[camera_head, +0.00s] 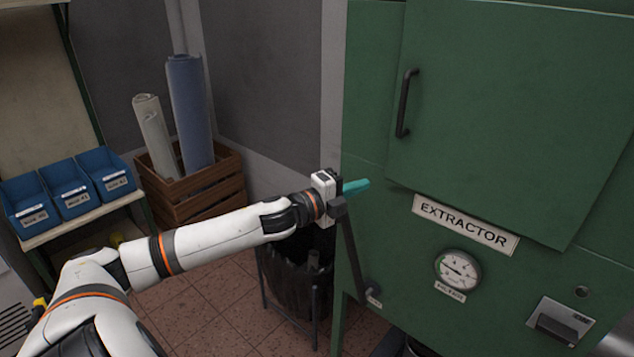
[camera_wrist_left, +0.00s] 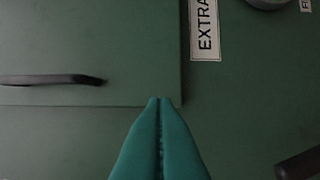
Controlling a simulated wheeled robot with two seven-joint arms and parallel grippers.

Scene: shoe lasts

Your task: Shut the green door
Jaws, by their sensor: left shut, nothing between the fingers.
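The green door (camera_head: 510,110) is the raised panel on the front of the green extractor cabinet (camera_head: 365,130), with a black upright handle (camera_head: 405,103) near its left edge. It lies close to the cabinet front; I cannot tell whether a small gap is left. My left gripper (camera_head: 362,186) is shut and empty, its teal fingers near the door's lower left corner, below the handle. In the left wrist view the fingertips (camera_wrist_left: 160,101) overlap the door's edge, with the handle (camera_wrist_left: 52,80) to the left; contact cannot be told. My right gripper is out of view.
A dark lever (camera_head: 353,250) stands on the cabinet beside my left gripper. Below the door are the EXTRACTOR sign (camera_head: 465,224) and a gauge (camera_head: 457,271). A dark bin (camera_head: 297,281), a wooden crate with rolls (camera_head: 205,190) and blue bins (camera_head: 70,187) stand left.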

